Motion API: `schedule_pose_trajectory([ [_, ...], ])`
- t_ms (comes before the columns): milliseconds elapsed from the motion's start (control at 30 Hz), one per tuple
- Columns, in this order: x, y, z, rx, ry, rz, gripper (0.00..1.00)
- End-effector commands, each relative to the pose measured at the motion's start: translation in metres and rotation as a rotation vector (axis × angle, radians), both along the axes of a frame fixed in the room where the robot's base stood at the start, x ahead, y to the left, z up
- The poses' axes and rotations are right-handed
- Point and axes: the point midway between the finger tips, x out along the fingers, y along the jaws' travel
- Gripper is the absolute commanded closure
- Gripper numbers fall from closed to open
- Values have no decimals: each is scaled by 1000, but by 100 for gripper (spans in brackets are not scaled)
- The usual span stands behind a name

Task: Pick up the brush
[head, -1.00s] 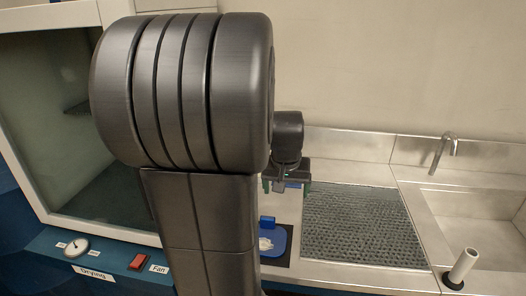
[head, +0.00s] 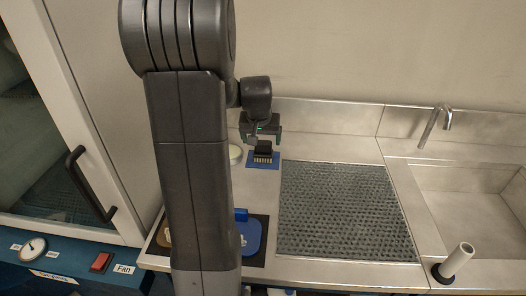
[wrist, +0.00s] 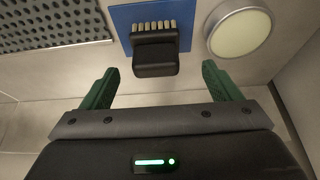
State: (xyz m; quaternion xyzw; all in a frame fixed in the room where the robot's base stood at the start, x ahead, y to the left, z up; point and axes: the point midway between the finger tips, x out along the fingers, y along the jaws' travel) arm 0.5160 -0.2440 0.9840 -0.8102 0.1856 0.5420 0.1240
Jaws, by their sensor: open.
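The brush (head: 263,150) has a black handle block and a row of pale bristles. It lies on a small blue mat (head: 262,165) on the steel counter, left of the drain mat's back corner. In the wrist view the brush (wrist: 155,54) is ahead of the fingers, its black block facing my gripper, on the blue mat (wrist: 120,15). My gripper (wrist: 154,85) is open and empty, with its green fingers spread wider than the block. In the head view my gripper (head: 262,130) appears just above and behind the brush.
A round pale disc with a metal rim (wrist: 240,33) lies beside the blue mat. A grey perforated drain mat (head: 345,210) covers the middle counter. A sink (head: 470,215) with a tap is at the right. A blue tray (head: 250,236) and a glass-fronted cabinet (head: 40,130) are at the left.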

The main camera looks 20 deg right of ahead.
Motion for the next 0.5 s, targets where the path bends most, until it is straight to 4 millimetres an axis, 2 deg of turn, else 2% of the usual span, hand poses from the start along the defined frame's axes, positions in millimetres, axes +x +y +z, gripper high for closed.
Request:
schedule_pose_trajectory([
  [167,3,-3,-9,0,1,0,16],
  [500,17,-14,-46,0,1,0,16],
])
